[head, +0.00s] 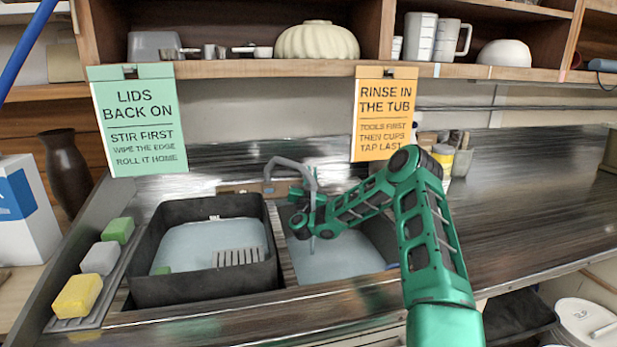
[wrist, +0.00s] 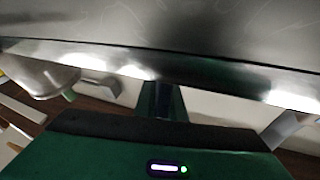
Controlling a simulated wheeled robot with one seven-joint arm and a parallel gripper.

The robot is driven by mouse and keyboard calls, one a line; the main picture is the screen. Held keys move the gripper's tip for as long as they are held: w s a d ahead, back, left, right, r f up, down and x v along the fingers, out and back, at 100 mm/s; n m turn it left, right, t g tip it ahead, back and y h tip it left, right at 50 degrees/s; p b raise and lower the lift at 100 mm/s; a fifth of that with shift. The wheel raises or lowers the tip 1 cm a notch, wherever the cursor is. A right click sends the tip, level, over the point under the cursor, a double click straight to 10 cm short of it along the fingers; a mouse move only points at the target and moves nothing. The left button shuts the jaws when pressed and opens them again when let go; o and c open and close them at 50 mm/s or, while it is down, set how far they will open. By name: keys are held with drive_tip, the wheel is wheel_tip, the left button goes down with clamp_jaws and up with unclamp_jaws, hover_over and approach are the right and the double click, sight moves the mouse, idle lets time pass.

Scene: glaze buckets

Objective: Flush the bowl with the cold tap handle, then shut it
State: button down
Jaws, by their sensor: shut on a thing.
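The grey tap (head: 290,165) arches over the right-hand sink bowl (head: 335,262), which shows a pale blue-grey surface. My arm reaches in from the right, and my gripper (head: 300,218) is at the tap, beside its spout. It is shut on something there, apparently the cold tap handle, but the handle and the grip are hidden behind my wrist. A thin pale vertical line shows below the gripper; I cannot tell whether it is water or spout. In the wrist view my gripper (wrist: 162,102) shows one dark green finger below a wide shiny metal surface.
A black tub (head: 145,285) with a grated piece stands left of the bowl. Several sponges (head: 78,296) lie on a tray at far left. Two signs hang from the shelf (head: 235,68) above. Jars and brushes (head: 455,158) stand behind my arm. The right counter is clear.

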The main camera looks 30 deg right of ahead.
drive_tip(key=shift+s+m, duration=0.1)
drive_tip(key=shift+m, duration=0.2)
drive_tip(key=c, duration=1.8)
unclamp_jaws()
drive_tip(key=shift+d, duration=0.1)
drive_tip(key=shift+w+a+n+t+y, duration=0.1)
drive_tip(key=shift+a+n+t+y, duration=0.1)
drive_tip(key=shift+n+t+y, duration=0.45)
drive_tip(key=shift+w+a+n+t+y, duration=0.15)
drive_tip(key=shift+n+t+y, duration=0.2)
drive_tip(key=shift+n+y, duration=0.5)
drive_tip(key=shift+w+a+n+t+y, duration=0.1)
drive_tip(key=shift+a+n+t+y, duration=0.1)
drive_tip(key=shift+n+t+y, duration=0.5)
drive_tip(key=shift+w+a+r+n+y, duration=0.1)
drive_tip(key=shift+w+a+n+y, duration=0.05)
drive_tip(key=shift+n+y, duration=0.7)
